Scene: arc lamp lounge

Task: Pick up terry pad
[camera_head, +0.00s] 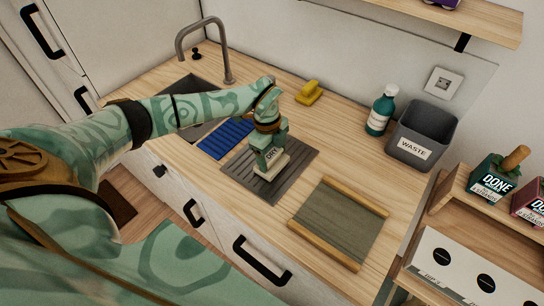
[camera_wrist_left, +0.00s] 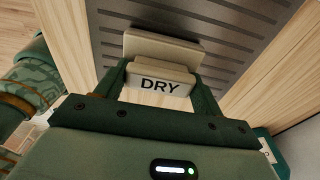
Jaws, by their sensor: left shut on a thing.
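The terry pad (camera_head: 272,171) is a cream block with a smaller cream grip marked DRY. My left gripper (camera_head: 268,152) points down over it, with its fingers shut on the grip. The left wrist view shows the pad (camera_wrist_left: 162,46) beyond the grip, and the two fingers of my left gripper (camera_wrist_left: 160,82) on either side of the DRY label. The pad is over a dark grey ribbed mat (camera_head: 296,164); I cannot tell whether it touches the mat. My right gripper is not in view.
A blue ribbed mat (camera_head: 226,138) lies beside the sink (camera_head: 180,92) and tap (camera_head: 228,62). A yellow tool (camera_head: 309,92), green bottle (camera_head: 380,112) and waste bin (camera_head: 424,130) stand behind. A wood-edged grey-green panel (camera_head: 340,220) lies right. A shelf with a DONE box (camera_head: 492,182) is far right.

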